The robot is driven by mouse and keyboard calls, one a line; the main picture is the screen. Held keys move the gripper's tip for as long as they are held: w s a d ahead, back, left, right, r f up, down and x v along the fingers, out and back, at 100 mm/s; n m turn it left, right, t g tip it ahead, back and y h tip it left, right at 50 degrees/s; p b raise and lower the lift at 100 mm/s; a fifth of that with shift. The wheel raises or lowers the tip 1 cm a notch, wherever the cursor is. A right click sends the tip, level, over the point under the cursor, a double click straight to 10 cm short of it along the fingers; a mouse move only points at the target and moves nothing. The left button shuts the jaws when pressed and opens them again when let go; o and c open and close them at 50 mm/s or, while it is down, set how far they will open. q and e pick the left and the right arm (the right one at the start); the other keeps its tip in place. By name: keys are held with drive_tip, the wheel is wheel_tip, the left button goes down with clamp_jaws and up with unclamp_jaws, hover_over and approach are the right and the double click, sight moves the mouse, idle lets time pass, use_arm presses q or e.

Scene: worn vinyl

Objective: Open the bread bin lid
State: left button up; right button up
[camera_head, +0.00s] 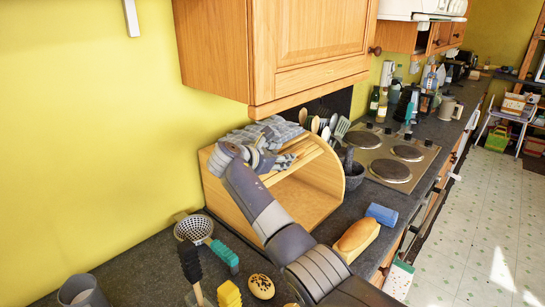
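The wooden bread bin (335,177) stands on the dark counter under the wall cupboard. Its front is largely open and the bare wooden inside shows. The slatted lid (307,157) appears raised, up near the top of the bin. My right arm reaches across the front of the bin from the lower right. My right gripper (278,162) is at the upper part of the bin, by the lid. Its fingers are small and partly lost against the wood, so I cannot tell if they are open or touching the lid. My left gripper is not in view.
A grey cloth (268,131) lies on the bin. A bread loaf (357,240) and a blue item (381,214) are to its right. The cupboard (315,45) hangs close above; the hob (385,155) lies beyond.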

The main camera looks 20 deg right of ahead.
drive_tip(key=shift+v, duration=2.1)
drive_tip(key=shift+f, duration=0.1)
